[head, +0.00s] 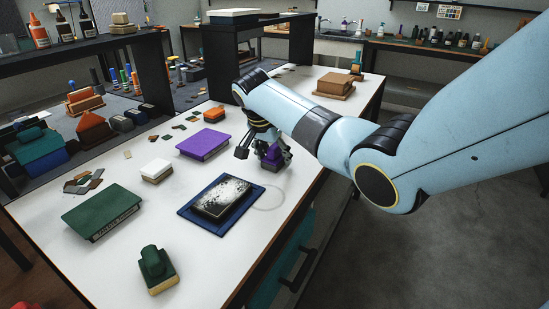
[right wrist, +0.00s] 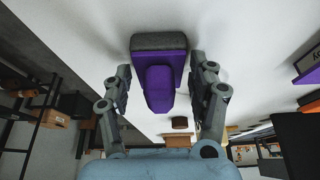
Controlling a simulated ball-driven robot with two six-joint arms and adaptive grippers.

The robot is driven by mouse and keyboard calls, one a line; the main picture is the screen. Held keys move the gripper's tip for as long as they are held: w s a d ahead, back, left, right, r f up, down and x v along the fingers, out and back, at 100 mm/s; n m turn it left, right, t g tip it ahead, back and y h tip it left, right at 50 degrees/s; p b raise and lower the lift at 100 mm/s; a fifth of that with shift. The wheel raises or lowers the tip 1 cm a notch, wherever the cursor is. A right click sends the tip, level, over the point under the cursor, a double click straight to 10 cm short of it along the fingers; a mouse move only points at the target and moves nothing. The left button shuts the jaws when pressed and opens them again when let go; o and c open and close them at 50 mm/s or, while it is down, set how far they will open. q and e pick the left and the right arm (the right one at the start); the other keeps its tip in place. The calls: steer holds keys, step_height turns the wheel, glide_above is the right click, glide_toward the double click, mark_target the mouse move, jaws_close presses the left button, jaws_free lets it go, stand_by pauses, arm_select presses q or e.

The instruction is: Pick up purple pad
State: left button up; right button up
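A purple block with a narrower raised grip and a dark grey base (head: 271,155) stands on the white table near its right edge. It also shows in the right wrist view (right wrist: 160,85). My right gripper (head: 262,152) is over it, with one finger on each side; in the right wrist view (right wrist: 161,75) a small gap shows beside the block, so the fingers look open. A flat purple case (head: 204,144) like a closed stamp pad lies on the table to the left, apart from the gripper. My left gripper is out of view.
A dark inked plate lies on a blue mat (head: 195,216) nearer the front. A green case (head: 102,212), a green block with a yellow base (head: 155,268) and a white block (head: 156,168) stand around it. A black shelf (head: 235,60) rises behind.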

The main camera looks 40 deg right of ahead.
steer(key=c, duration=0.8)
steer(key=shift+r, duration=0.25)
step_height(320, 180, up, 4)
steer(key=shift+f, duration=0.1)
steer(key=s+d+r, duration=0.6)
steer(key=s+d, duration=0.1)
steer(key=s, duration=0.1)
steer(key=shift+s+d+r, duration=0.35)
steer(key=shift+d, duration=0.05)
